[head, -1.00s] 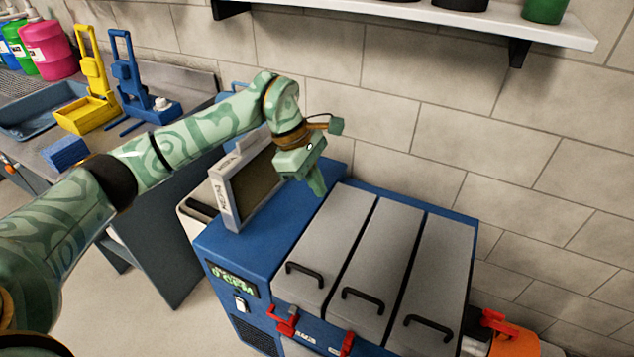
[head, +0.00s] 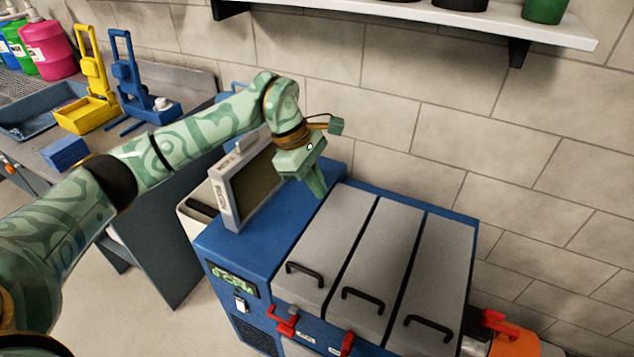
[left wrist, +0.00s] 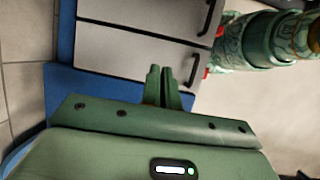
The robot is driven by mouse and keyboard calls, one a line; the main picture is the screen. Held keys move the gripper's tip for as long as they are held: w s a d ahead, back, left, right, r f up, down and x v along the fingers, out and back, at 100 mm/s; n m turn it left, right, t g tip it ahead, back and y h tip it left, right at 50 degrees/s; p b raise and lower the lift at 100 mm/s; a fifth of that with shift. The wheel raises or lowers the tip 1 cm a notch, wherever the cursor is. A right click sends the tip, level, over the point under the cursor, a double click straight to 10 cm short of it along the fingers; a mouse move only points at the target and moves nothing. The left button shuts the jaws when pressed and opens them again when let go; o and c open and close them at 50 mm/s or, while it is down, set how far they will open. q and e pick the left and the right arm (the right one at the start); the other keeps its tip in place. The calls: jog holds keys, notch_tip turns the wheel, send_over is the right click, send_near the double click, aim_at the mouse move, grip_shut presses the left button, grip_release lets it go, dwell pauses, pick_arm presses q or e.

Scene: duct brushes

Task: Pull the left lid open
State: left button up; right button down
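The left lid (head: 325,240) is a long grey panel on a blue machine and lies flat and closed. Its black handle (head: 304,273) is at the front end. In the left wrist view the left lid (left wrist: 125,52) is just beyond my fingers, with its handle (left wrist: 194,70) to their right. My left gripper (head: 317,185) hangs fingers down near the lid's rear left corner, away from the handle. In the left wrist view its fingers (left wrist: 161,75) are together with nothing between them. My right gripper is not in view.
The middle lid (head: 370,255) and right lid (head: 437,270) are closed beside it. A grey screen (head: 250,185) stands on the machine's left side. Red latches (head: 285,322) stick out at the front. A tiled wall is behind, with a shelf (head: 420,14) above.

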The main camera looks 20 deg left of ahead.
pick_arm(q)
jog(key=o, duration=0.5)
jog(key=shift+r, duration=0.1)
jog(key=p+v, duration=0.2)
jog(key=v, duration=1.4)
jog(key=shift+a+p, duration=0.1)
jog(key=shift+p, duration=0.25)
jog(key=shift+w, duration=0.1)
